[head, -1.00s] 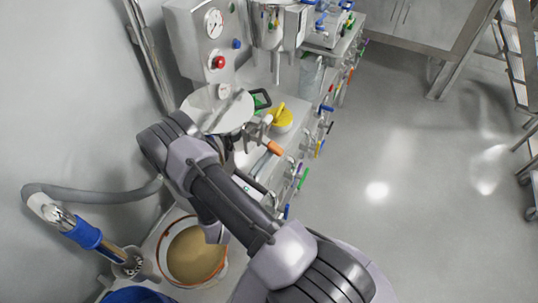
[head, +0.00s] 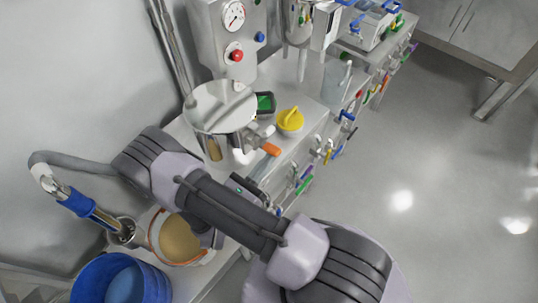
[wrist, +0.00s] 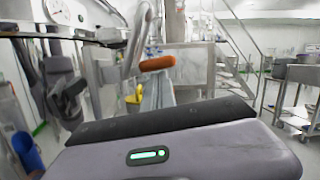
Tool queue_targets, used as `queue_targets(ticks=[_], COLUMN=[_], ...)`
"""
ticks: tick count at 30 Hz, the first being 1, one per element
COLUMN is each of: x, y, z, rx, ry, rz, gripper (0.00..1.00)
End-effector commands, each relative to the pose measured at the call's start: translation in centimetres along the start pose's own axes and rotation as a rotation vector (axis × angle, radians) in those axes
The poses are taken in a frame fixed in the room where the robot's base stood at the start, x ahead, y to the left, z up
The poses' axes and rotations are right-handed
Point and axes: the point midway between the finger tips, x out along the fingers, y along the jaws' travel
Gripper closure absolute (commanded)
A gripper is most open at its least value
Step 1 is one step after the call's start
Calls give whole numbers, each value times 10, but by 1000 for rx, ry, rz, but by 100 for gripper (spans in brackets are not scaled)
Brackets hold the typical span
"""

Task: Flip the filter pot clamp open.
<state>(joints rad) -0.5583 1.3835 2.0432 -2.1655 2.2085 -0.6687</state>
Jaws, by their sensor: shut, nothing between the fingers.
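The filter pot (head: 211,119) is a shiny steel vessel with a round flat lid, standing on the bench in the head view. Its clamp has an orange handle (head: 271,149) sticking out at the lower right of the pot. The orange handle also shows in the wrist view (wrist: 157,62), lying about level just above my gripper's dark edge. My gripper (head: 248,187) is below and left of the handle in the head view, partly hidden by my arm. Its body with a green light fills the bottom of the wrist view (wrist: 160,130). It is shut and empty; I see no contact with the handle.
A yellow-handled cap (head: 290,120) and a green-screened device (head: 265,103) sit beside the pot. A gauge panel (head: 232,40) stands behind. A bowl of tan powder (head: 180,240) and a blue bucket (head: 105,278) are at lower left. The floor (head: 430,170) at right is clear.

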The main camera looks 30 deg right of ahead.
Motion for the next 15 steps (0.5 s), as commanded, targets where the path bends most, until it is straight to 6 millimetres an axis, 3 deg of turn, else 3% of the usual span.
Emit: queue_targets(ticks=[6, 15], x=[3, 4], y=[-4, -5], z=[10, 16], rx=[-138, -139], ry=[0, 1], rz=[35, 35], gripper=[100, 100])
